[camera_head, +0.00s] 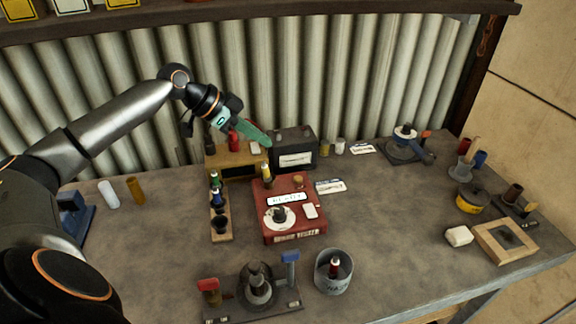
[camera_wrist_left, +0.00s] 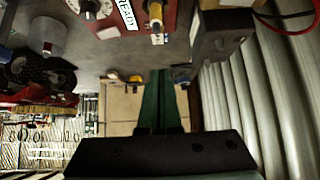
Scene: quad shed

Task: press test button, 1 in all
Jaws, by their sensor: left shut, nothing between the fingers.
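A red tester box (camera_head: 302,192) stands mid-table. The display also shows in the left wrist view (camera_wrist_left: 127,14) and reads READY; the pale button (camera_wrist_left: 107,33) is there too. I cannot tell which part is the test button. My left gripper (camera_head: 267,142) has green fingers, shut and empty, above the table's back, behind the red box. The fingers also show in the left wrist view (camera_wrist_left: 158,95). My right gripper is in neither view.
A wooden box (camera_head: 237,170) and a black box (camera_head: 294,150) stand close by the left gripper, against the corrugated wall. A rack with bottles (camera_head: 221,230) is left of the tester. A grey tin (camera_head: 334,282) and a stand (camera_head: 225,305) are in front.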

